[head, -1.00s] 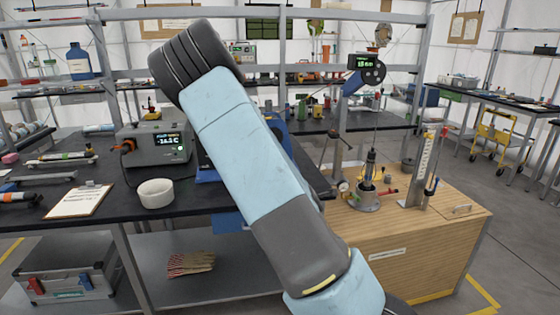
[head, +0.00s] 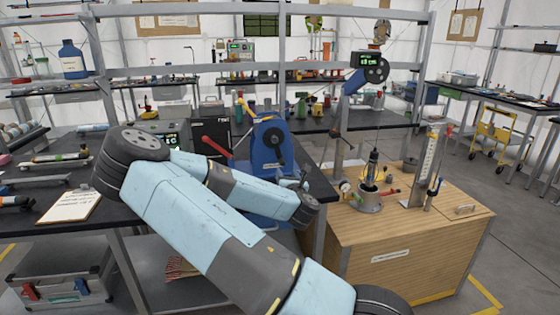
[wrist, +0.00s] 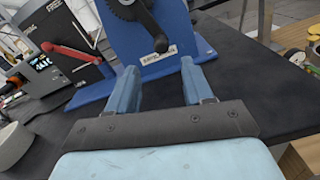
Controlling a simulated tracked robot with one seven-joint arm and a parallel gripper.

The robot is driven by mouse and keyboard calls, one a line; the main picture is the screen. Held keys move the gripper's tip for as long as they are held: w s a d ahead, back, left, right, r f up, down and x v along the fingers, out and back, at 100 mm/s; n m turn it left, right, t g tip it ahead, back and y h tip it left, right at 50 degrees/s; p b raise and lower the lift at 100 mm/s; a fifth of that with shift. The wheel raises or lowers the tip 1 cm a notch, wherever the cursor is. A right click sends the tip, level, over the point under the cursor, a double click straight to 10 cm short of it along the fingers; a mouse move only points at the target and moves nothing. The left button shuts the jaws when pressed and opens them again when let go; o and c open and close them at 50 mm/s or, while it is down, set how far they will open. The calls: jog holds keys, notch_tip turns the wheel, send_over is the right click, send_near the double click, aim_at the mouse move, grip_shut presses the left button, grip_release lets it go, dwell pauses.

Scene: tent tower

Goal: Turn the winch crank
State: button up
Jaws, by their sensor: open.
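The winch is a blue stand (head: 258,180) with a black crank (head: 275,145) on its face, on the dark bench beyond my arm in the head view. In the wrist view, the blue winch (wrist: 178,28) fills the upper middle. Its black crank arm (wrist: 143,14) slants down to a dark round knob (wrist: 160,43). My gripper (wrist: 160,72) is open and empty, with blue fingers spread apart below the knob in the picture. The knob lies beyond the fingertips, roughly centred between them, and I see no contact. In the head view my gripper (head: 293,183) is small, in front of the winch.
A dark box (wrist: 48,42) with a red lever (wrist: 72,56) stands left of the winch. A white bowl (wrist: 12,145) is at the lower left. A wooden cabinet (head: 405,245) with instruments stands right of the bench. Bare bench top (wrist: 250,90) lies right of the winch.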

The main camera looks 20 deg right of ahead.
aim_at(281, 158)
jog(key=x, duration=1.3)
jog(key=shift+d, duration=0.15)
jog(key=shift+c, duration=0.2)
jog(key=shift+s, duration=0.1)
grip_shut()
